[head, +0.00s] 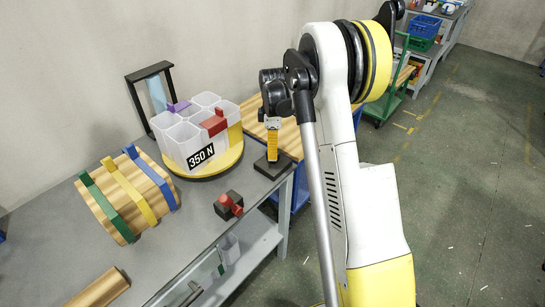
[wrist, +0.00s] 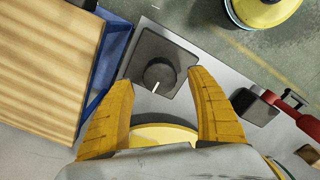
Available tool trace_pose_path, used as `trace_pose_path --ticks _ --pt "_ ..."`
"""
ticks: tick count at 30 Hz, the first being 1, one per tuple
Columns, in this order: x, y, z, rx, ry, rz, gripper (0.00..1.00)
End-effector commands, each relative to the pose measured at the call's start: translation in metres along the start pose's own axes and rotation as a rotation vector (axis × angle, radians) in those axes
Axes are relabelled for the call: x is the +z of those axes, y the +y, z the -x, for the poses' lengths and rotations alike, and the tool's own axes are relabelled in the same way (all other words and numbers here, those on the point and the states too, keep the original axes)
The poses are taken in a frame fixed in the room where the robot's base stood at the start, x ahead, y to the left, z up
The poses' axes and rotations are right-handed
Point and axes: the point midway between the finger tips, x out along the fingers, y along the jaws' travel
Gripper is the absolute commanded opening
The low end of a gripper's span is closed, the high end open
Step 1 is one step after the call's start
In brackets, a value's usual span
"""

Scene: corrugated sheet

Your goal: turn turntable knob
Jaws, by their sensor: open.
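The turntable knob (wrist: 160,75) is a round black dial with a white mark, on a dark square base (wrist: 147,46). In the head view the base (head: 281,169) sits at the table's end, and my gripper hides the knob. My gripper (head: 272,159) points down over it. In the wrist view my gripper (wrist: 161,77) is open, with one yellow finger on each side of the knob; I cannot tell whether they touch it. The yellow turntable (head: 228,166) carries white bins (head: 177,139) marked "350 N". Its yellow edge (wrist: 165,135) shows between the fingers in the wrist view.
A black block with a red part (head: 229,204) stands in front of the turntable. A wooden slatted roll with coloured bands (head: 128,193) lies at left, near a black frame (head: 145,95). A wooden board (wrist: 50,60) with a blue edge lies beside the table's end.

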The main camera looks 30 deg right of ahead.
Motion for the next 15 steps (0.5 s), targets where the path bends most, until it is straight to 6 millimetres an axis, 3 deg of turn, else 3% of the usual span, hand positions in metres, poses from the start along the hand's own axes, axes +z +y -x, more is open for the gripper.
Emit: trace_pose_path --ticks 1,6,15 --pt "0.0 0.0 -0.011 0.0 0.0 0.0 0.67" --pt "0.0 0.0 -0.027 0.0 0.0 0.0 0.67" --pt "0.0 0.0 -0.029 0.0 0.0 0.0 0.67"
